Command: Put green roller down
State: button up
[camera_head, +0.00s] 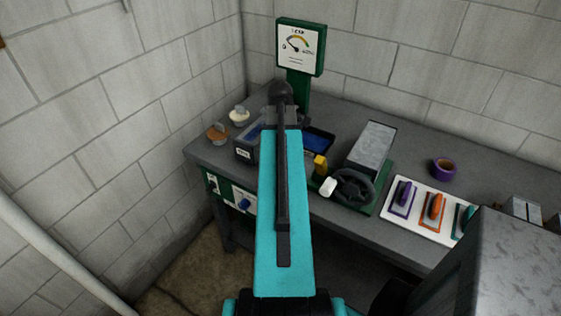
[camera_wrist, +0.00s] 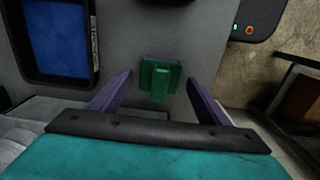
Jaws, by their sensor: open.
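In the wrist view a small green piece (camera_wrist: 160,82) with a raised middle part rests on the grey bench top; it appears to be the green roller. My gripper (camera_wrist: 160,76) is open, with one purple finger on each side of the piece. Gaps show between the piece and both fingers. In the head view my cyan arm reaches over the bench and hides the green piece and the fingers.
A dark-rimmed blue tray (camera_wrist: 58,42) lies left of the fingers. On the grey bench (camera_head: 335,212) stand a green gauge post (camera_head: 299,88), a handwheel machine (camera_head: 355,187), a purple ring (camera_head: 444,168) and a white board (camera_head: 415,229) with coloured-handled tools. Brown (camera_head: 217,133) and cream (camera_head: 239,116) knobbed pieces stand at left.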

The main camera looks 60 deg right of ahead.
jog(key=shift+r+b, duration=0.9)
jog(key=shift+r, duration=3.8)
jog(key=shift+r, duration=0.1)
